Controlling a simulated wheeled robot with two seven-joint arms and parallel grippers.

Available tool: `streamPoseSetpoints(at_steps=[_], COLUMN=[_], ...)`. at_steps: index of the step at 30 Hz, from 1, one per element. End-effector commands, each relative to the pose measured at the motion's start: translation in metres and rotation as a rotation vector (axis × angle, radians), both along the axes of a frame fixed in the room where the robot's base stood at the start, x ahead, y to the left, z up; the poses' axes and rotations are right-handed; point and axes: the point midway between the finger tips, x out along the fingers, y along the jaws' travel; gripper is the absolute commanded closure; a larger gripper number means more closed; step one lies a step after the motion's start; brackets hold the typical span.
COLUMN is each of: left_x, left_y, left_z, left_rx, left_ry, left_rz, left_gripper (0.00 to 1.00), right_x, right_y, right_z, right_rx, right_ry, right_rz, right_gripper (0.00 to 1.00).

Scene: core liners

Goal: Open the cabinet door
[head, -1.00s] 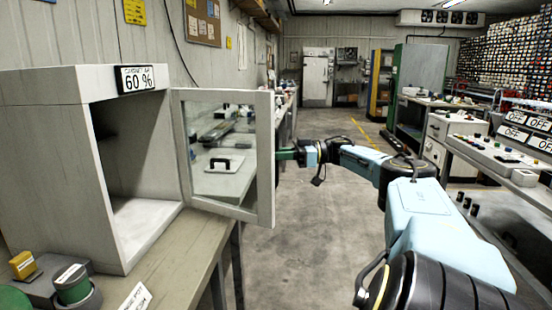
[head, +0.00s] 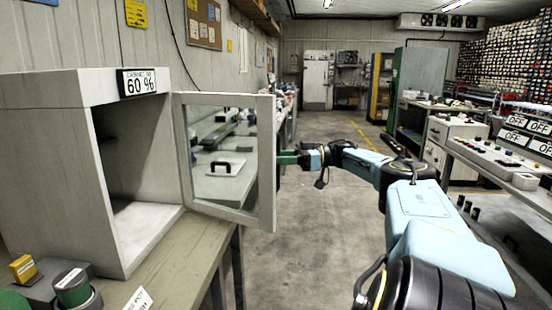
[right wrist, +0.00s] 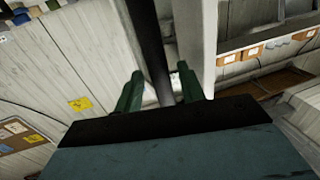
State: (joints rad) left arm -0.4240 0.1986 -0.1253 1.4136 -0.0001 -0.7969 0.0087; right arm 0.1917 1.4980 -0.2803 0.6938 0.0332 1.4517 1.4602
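The cabinet (head: 45,170) is a pale grey box on the bench at the left in the head view, with a "60 %" label on top. Its framed glass door (head: 267,170) stands swung wide open to the right, baring the empty-looking inside. My right gripper (head: 285,159) is at the door's free edge, partly hidden behind the frame. In the right wrist view its two green fingers (right wrist: 158,90) are apart, with a dark bar (right wrist: 150,45), apparently the door's handle, running between them. Gaps show beside the bar.
A control desk (head: 500,150) stands at the right. The aisle floor (head: 320,215) is clear.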

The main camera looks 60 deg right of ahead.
Motion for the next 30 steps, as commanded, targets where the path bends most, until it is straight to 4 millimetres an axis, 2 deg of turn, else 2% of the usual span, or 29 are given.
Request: streamPoseSetpoints(at_steps=[4,7,19,30], left_x=[-0.004,0.007,0.027,0.030], left_y=[0.000,-0.003,-0.014,-0.016], left_z=[-0.005,0.006,0.037,0.044], left_rx=[0.000,-0.002,-0.012,-0.013], left_ry=[0.009,-0.006,-0.028,-0.030], left_rz=[-0.001,0.001,0.006,0.008], left_gripper=[0.53,0.53,0.53,0.53], right_x=[-0.021,-0.037,-0.052,-0.055], right_y=[-0.015,-0.025,-0.035,-0.036], right_z=[0.001,0.000,0.000,0.000], right_rx=[0.000,0.003,0.001,0.003], right_ry=[-0.007,-0.006,-0.004,0.001], right_rz=[-0.005,-0.007,-0.003,-0.002], right_gripper=[0.61,0.61,0.61,0.61])
